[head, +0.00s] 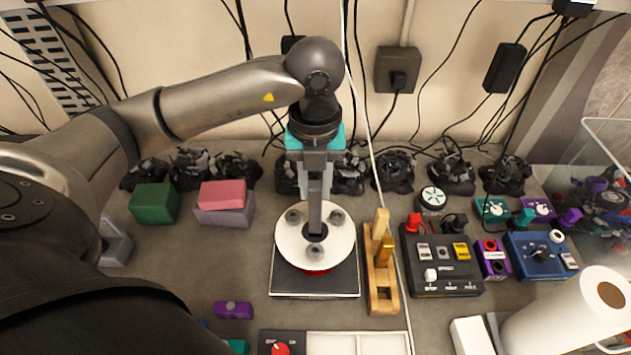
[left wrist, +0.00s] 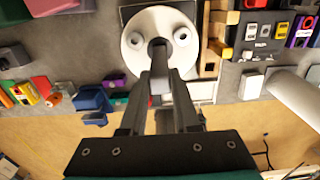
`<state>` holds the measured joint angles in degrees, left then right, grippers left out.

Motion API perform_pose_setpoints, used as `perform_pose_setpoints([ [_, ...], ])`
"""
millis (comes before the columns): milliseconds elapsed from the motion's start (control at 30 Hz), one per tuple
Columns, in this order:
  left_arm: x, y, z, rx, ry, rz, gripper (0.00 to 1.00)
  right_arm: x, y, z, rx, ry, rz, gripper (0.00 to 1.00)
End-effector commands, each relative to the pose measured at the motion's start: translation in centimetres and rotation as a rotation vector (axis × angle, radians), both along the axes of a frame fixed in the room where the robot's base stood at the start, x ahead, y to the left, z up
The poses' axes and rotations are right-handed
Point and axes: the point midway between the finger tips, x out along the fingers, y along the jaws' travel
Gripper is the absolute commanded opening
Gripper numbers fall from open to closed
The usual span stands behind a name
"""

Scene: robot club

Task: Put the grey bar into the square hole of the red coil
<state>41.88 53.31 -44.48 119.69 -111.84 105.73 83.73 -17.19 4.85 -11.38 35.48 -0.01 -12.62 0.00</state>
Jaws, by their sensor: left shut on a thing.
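The red coil has a white round top plate (head: 288,246) with several grey knobs around a dark central hole; a little red (head: 316,271) shows below its front rim. It stands on a dark square base (head: 290,286). My left gripper (head: 315,172) points down above the coil, shut on the upright grey bar (head: 315,206). The bar's lower end lines up with the central hole; I cannot tell how far inside it is. In the left wrist view the fingers (left wrist: 160,105) hold the bar (left wrist: 158,60) over the white plate (left wrist: 134,46). My right gripper is not in view.
A wooden stand (head: 381,280) is close on the right, then a black control box (head: 440,285). Pink (head: 222,193) and green (head: 154,203) blocks lie at left. A small purple block (head: 233,310) and a white tray (head: 358,343) are in front. Black cable bundles line the wall.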

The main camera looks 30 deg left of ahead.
Motion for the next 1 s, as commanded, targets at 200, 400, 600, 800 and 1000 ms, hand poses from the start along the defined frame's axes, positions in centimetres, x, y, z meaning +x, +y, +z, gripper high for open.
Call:
perform_pose_setpoints([
  [200,0.06,-0.01,0.02,-0.001,-0.003,0.000,0.00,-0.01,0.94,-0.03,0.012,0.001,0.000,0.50],
  [400,0.06,-0.02,-0.02,-0.001,-0.003,0.000,0.00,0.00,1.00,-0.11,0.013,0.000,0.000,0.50],
  [600,0.04,-0.05,-0.18,-0.001,-0.003,-0.001,0.00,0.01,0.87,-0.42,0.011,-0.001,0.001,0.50],
  [800,0.03,-0.04,-0.12,-0.001,-0.003,0.000,0.00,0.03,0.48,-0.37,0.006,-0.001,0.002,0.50],
  [1000,0.05,-0.02,-0.22,0.000,-0.004,0.000,0.00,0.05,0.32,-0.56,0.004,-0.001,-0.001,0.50],
])
